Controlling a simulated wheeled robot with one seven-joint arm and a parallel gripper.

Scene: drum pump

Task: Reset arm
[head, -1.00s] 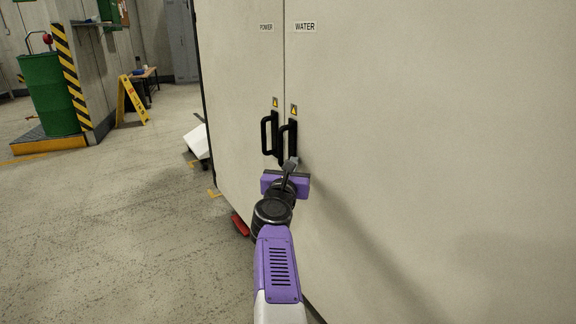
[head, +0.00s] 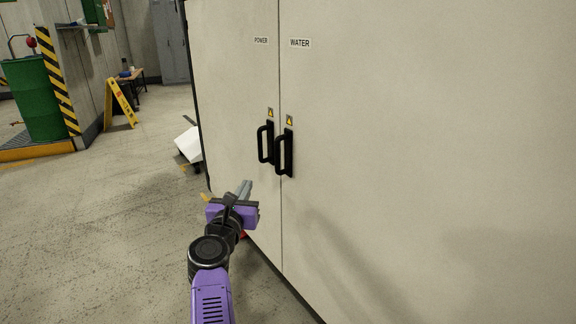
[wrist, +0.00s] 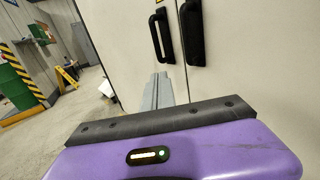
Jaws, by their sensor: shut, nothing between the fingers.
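My gripper (head: 243,188) is shut and empty in the head view, held in front of the cabinet, below and left of the door handles. In the wrist view its grey fingers (wrist: 158,90) lie together and point toward the cabinet. The cabinet has two pale doors, both closed: the POWER door (head: 235,90) on the left and the WATER door (head: 420,150) on the right. Each has a black upright handle, the left one (head: 265,143) and the right one (head: 285,153). The gripper is apart from both handles, which also show in the wrist view (wrist: 161,36).
A green drum (head: 35,98) stands on a yellow-edged platform at the far left, beside a striped pillar (head: 56,80). A yellow floor sign (head: 122,103) and a small table (head: 131,78) are behind. A white object (head: 189,145) lies near the cabinet's left edge.

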